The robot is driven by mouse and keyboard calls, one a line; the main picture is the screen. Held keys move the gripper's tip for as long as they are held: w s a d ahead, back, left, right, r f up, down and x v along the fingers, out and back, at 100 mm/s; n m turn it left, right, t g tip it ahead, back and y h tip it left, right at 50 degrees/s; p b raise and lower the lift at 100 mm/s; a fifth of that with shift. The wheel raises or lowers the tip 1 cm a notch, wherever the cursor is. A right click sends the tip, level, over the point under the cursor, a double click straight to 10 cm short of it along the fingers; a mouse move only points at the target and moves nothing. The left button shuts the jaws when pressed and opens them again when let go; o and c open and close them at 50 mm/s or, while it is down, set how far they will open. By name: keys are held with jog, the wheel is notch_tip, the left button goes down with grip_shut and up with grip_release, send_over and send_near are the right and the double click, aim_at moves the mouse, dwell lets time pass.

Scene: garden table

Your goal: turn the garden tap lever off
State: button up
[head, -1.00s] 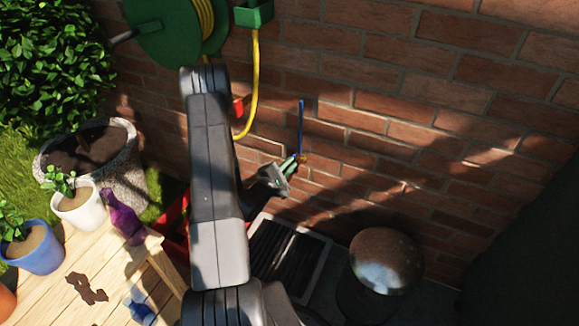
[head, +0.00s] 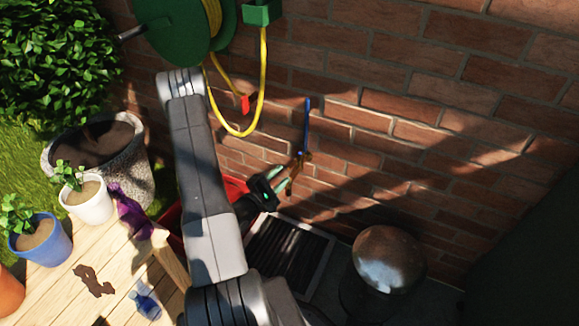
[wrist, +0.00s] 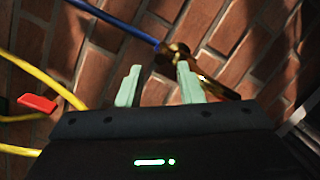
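The garden tap (head: 302,158) is a small brass tap on the brick wall, right of my arm in the head view. Its long blue lever (head: 307,122) points up along the wall. In the wrist view the lever (wrist: 118,20) runs from the upper left down to the brass body (wrist: 176,54). My gripper (head: 283,179) is just left of and below the tap. Its pale green fingers are apart with nothing between them in the wrist view (wrist: 159,82). The right fingertip overlaps the brass part there; I cannot tell whether it touches.
A green hose reel (head: 182,28) with a yellow hose (head: 262,80) and red end piece (head: 245,104) hangs up left. A red crate (head: 236,187), a dark framed grate (head: 290,255) and a round metal-topped object (head: 388,258) are below. A wooden table (head: 115,270) with pots stands left.

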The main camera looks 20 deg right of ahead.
aim_at(295, 162)
jog(key=v, duration=0.5)
jog(key=shift+s+a, duration=0.2)
jog(key=shift+a, duration=0.15)
jog(key=b+x, duration=0.1)
jog(key=x, duration=1.3)
jog(key=shift+t, duration=0.3)
jog(key=shift+s, duration=0.1)
